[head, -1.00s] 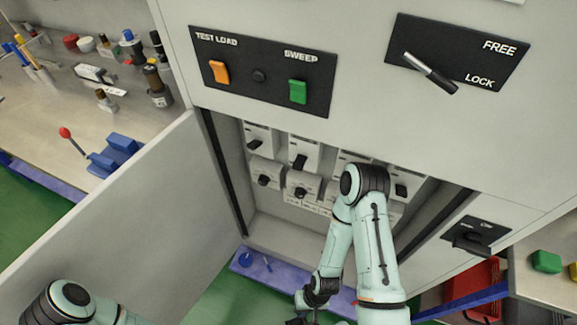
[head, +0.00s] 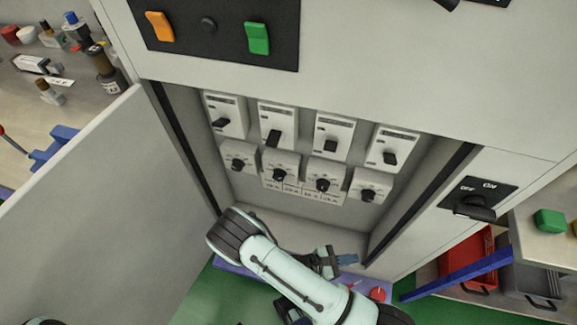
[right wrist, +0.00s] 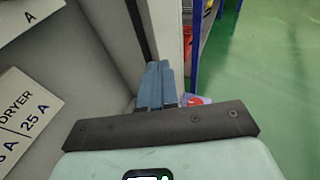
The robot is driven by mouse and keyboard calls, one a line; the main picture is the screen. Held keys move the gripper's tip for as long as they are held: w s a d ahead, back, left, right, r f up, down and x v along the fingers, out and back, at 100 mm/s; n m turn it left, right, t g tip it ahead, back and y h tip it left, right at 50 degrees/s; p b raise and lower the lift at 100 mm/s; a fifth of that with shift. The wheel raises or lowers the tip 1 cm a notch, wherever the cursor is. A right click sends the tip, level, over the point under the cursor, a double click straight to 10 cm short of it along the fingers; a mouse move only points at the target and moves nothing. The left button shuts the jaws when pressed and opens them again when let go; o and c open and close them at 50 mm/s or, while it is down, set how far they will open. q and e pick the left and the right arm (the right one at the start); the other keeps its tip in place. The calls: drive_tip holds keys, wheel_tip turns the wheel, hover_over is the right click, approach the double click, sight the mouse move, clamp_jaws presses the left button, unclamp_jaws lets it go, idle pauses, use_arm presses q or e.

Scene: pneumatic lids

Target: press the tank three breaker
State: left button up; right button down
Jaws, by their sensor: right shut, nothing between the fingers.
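The open cabinet bay holds an upper row of white breakers with black toggles: far left (head: 225,115), second (head: 276,127), third (head: 327,138) and far right (head: 392,150). Their labels are too small to read in the head view, so I cannot tell which is tank three. My right gripper (head: 346,259) is low in front of the bay, below the breakers and apart from them. Its blue fingers (right wrist: 157,85) are shut and empty in the right wrist view. My left gripper is out of view.
Rotary knobs (head: 322,184) sit below the breakers. The open cabinet door (head: 100,200) stands at left. An OFF/ON switch (head: 478,205) is on the panel at right. A label plate reading DRYER, 25 A (right wrist: 25,120) is at left in the right wrist view.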

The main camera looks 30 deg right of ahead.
drive_tip(key=w+r+n+t+h+b, duration=0.2)
drive_tip(key=w+r+n+t+h, duration=0.35)
drive_tip(key=w+t, duration=0.4)
drive_tip(key=w+a+r+n+t+h+b, duration=0.1)
drive_tip(key=w+a+r+n+t+b, duration=0.1)
drive_tip(key=w+a+r+n+t, duration=0.5)
drive_tip(key=w+a+r+t, duration=0.4)
drive_tip(key=w+a+t, duration=0.1)
drive_tip(key=a+t, duration=0.2)
drive_tip(key=shift+w+a+r, duration=0.15)
drive_tip(key=shift+w+r, duration=0.15)
drive_tip(key=shift+r, duration=0.05)
approach(276, 144)
drive_tip(key=w+d+r, duration=0.2)
drive_tip(key=w+d, duration=0.2)
drive_tip(key=shift+s+a+r, duration=0.15)
drive_tip(key=shift+s+r, duration=0.1)
drive_tip(key=shift+r, duration=0.2)
